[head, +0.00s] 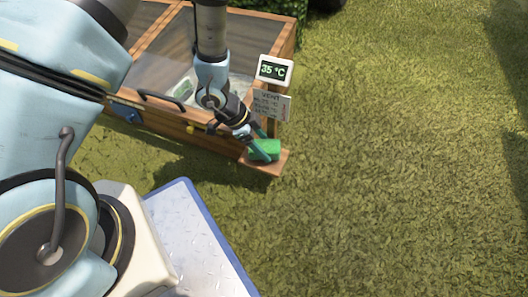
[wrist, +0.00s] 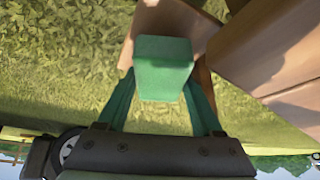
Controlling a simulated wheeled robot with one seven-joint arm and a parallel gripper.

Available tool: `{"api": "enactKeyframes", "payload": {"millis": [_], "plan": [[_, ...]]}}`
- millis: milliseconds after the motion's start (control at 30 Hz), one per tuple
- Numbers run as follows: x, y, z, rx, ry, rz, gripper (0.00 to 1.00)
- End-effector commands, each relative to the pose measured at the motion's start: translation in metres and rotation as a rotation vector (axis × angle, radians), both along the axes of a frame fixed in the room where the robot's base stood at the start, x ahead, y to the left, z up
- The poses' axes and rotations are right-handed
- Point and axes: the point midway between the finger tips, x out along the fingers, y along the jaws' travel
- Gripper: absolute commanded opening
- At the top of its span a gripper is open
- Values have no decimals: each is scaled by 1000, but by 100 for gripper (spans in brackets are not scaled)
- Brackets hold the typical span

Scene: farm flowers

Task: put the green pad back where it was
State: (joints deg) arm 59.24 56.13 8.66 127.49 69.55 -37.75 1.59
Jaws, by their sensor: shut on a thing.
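The green pad (head: 265,149) is a small green block. It is at the small wooden shelf (head: 268,168) that sticks out from the corner of the wooden cold frame. My gripper (head: 262,146) reaches down to it and is shut on it. In the wrist view the green pad (wrist: 163,66) sits between the two green fingers of my gripper (wrist: 160,95), with the shelf (wrist: 180,22) behind it. I cannot tell whether the pad rests on the shelf or is just above it.
The wooden cold frame (head: 215,130) has a clear lid with a dark handle (head: 160,96). A display reading 35 °C (head: 274,69) and a sign (head: 271,104) stand at its right corner, close to my arm. Open grass (head: 400,160) lies to the right.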

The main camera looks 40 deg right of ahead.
Motion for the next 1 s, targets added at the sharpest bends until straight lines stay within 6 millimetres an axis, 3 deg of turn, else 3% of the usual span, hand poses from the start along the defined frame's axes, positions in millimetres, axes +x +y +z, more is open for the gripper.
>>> {"api": "enactKeyframes", "payload": {"millis": [33,100,467,500,600,867,1000], "plan": [[0,0,-13,-1,0,-2,23],[0,-1,-17,-1,0,-2,23],[0,0,-17,-2,-1,0,23],[0,0,-17,-2,-1,0,70],[0,0,-17,-2,-1,0,80],[0,-1,-16,-2,-1,0,80],[3,3,-3,-3,-1,2,80]]}}
